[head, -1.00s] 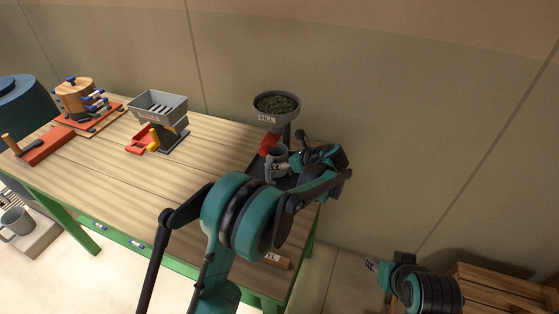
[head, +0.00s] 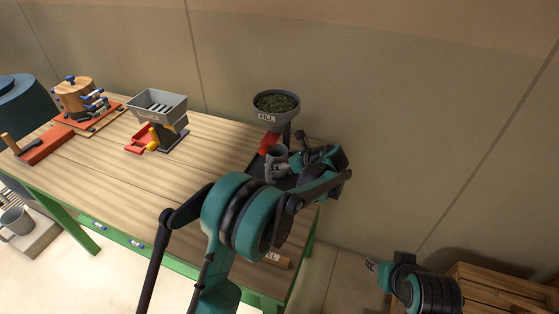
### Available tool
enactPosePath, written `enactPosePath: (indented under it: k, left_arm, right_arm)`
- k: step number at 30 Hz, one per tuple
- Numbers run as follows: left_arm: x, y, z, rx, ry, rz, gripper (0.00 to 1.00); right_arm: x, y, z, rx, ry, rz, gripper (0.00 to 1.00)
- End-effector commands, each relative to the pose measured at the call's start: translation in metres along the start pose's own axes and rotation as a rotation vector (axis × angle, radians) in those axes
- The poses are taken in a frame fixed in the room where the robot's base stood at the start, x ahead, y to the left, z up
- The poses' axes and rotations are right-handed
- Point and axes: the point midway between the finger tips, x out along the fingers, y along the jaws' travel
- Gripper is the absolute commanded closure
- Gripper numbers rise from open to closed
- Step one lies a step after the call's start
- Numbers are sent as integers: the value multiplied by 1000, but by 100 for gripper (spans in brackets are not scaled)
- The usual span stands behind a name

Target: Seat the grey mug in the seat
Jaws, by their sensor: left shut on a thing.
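The grey mug (head: 276,162) stands roughly upright at the right end of the table, below a funnel marked FILL (head: 277,108) that holds dark green matter. My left gripper (head: 292,162) is at the mug's right side and is shut on it. The seat is not clearly visible; a dark tray-like base (head: 256,165) lies under the mug and is partly hidden by my arm. I cannot tell whether the mug touches the base. My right gripper (head: 371,265) is low at the right, away from the table, its fingers too small to read.
A red part (head: 268,143) sits under the funnel, close to the mug. A grey hopper (head: 158,106) and a wooden drum (head: 75,98) stand farther left on the table. Another grey mug (head: 15,221) is at the far left, below. Wooden crates (head: 500,290) stand at the lower right.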

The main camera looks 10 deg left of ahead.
Motion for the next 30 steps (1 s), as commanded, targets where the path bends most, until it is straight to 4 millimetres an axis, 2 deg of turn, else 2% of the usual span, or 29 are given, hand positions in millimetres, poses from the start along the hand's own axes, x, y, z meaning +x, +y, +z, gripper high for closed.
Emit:
enactPosePath:
  k: [27,28,30]
  left_arm:
    - [6,-1,-9,-11,0,18,72]
    - [6,0,-9,-13,0,20,34]
    - [6,0,-9,-12,0,19,15]
  right_arm:
    - [6,0,4,0,0,0,60]
    - [6,0,4,0,0,0,60]
    - [6,0,4,0,0,0,60]
